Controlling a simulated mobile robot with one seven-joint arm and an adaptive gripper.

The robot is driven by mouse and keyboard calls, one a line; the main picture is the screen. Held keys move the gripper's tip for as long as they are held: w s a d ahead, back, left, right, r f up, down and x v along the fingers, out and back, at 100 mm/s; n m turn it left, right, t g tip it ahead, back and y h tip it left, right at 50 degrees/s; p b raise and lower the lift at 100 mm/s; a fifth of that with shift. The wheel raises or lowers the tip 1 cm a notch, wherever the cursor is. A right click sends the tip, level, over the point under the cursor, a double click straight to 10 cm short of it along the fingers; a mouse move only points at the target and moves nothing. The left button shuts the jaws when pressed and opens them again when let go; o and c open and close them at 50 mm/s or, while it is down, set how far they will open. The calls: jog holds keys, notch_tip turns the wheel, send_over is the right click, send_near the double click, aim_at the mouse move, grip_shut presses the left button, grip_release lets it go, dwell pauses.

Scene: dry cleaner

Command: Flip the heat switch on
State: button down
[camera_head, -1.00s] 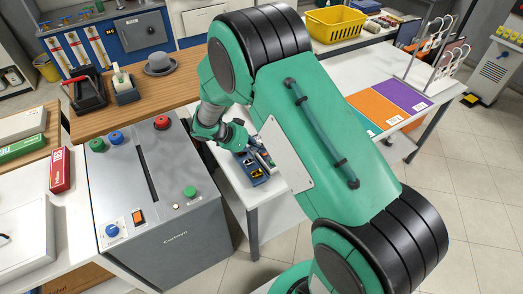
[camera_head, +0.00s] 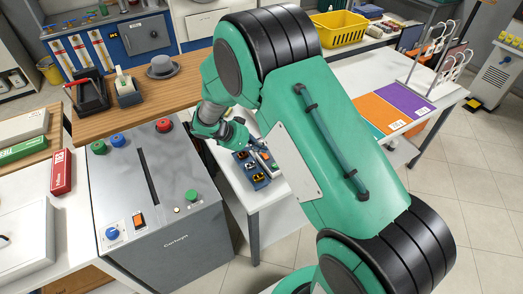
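The grey metal machine (camera_head: 173,252) stands at the left of the head view. On its sloped top, an orange rocker switch (camera_head: 139,218) sits near the front, beside a blue knob (camera_head: 112,233). I cannot read which way the rocker is set. A green button (camera_head: 191,195) is to its right; several coloured knobs and a dark slot lie behind. My green arm crosses the centre and right. My gripper (camera_head: 262,150) is over the low table, right of the machine and apart from the switch. Its fingers are small and partly hidden, so their opening is unclear.
A blue tray with small items (camera_head: 250,172) lies on the white table under my gripper. A grey hat (camera_head: 162,67) and black holders stand on the wooden counter behind. A red box (camera_head: 61,172) is left of the machine. Tiled floor at right is open.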

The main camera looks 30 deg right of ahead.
notch_tip(320, 180, up, 3)
jog(key=shift+s+a+f, duration=0.1)
jog(key=shift+s+f, duration=0.05)
jog(key=p+v, duration=0.2)
jog(key=v, duration=0.7)
jog(key=shift+s+a, duration=0.25)
jog(key=shift+s, duration=0.55)
jog(key=s+a+r+n+t+y, duration=0.25)
jog(key=s+r+n+y, duration=0.4)
jog(key=s+r, duration=0.8)
jog(key=s+a+r+n+t+y, duration=0.1)
jog(key=s+a+r+n+t, duration=0.1)
jog(key=s+a+r+n, duration=0.1)
jog(key=s+a+r+n+t+y, duration=0.1)
jog(key=s+a+r+n+t, duration=0.1)
jog(key=s+a+r+n, duration=0.2)
jog(key=s+r+n, duration=0.2)
jog(key=s+n, duration=0.2)
jog(key=s, duration=0.2)
jog(key=shift+s+r, duration=0.2)
jog(key=shift+r, duration=0.05)
jog(key=shift+y, duration=0.25)
